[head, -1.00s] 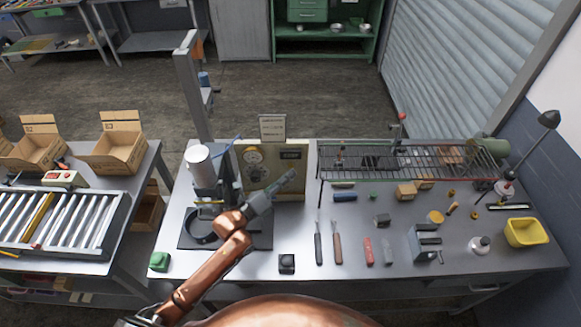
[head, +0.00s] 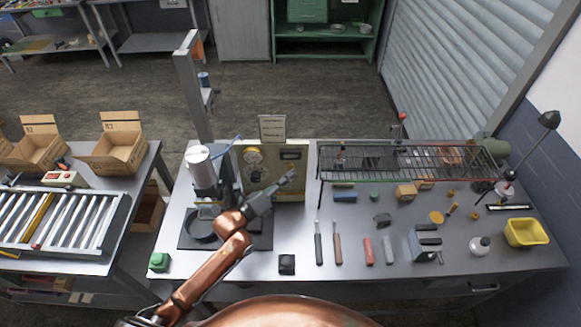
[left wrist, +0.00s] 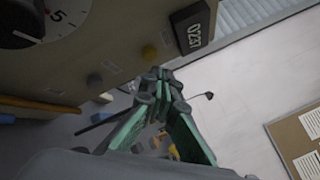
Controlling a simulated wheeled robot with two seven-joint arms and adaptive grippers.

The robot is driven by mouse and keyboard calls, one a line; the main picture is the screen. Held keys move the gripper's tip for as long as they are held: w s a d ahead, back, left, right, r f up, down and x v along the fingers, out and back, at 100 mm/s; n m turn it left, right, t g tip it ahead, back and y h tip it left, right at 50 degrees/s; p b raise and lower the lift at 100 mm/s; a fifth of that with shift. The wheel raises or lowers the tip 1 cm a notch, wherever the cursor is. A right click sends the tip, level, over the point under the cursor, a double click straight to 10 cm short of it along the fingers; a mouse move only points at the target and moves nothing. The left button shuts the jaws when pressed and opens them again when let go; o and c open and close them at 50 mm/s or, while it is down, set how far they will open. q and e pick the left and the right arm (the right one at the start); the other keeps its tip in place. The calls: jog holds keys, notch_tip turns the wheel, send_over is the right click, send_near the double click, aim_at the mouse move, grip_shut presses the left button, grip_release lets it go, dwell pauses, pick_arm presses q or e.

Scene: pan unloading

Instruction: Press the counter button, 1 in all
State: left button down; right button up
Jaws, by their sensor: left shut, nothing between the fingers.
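The beige panel box (head: 262,168) stands at the back of the bench in the head view. I cannot tell for sure which one is the counter button. My left gripper (head: 290,174) is shut and empty in front of the panel's right part. My right gripper is not in view.
A press with a white cylinder (head: 199,155) stands left of the panel. A wire rack (head: 410,160) is at the back right. Screwdrivers, small blocks and a yellow bin (head: 526,232) lie on the right side. A black box (head: 287,264) sits at the front.

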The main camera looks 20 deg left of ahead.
pick_arm(q)
jog(key=shift+w, duration=0.15)
jog(key=shift+w+a, duration=0.1)
jog(key=shift+w, duration=0.15)
jog(key=shift+w+a+r+b, duration=0.1)
jog(key=shift+w+r+b, duration=0.1)
jog(key=shift+b, duration=0.1)
dwell(0.6)
jog(key=shift+w+a+r, duration=0.1)
jog(key=shift+w+r, duration=0.1)
jog(key=shift+r, duration=0.15)
dwell(0.8)
jog(key=shift+s+f, duration=0.1)
jog(key=shift+f, duration=0.05)
dwell(0.5)
jog(key=s, duration=0.1)
jog(key=s+p, duration=0.1)
jog(key=s, duration=0.1)
jog(key=s+d, duration=0.1)
jog(key=s, duration=0.1)
jog(key=shift+f+p, duration=0.3)
jog(key=shift+p, duration=0.05)
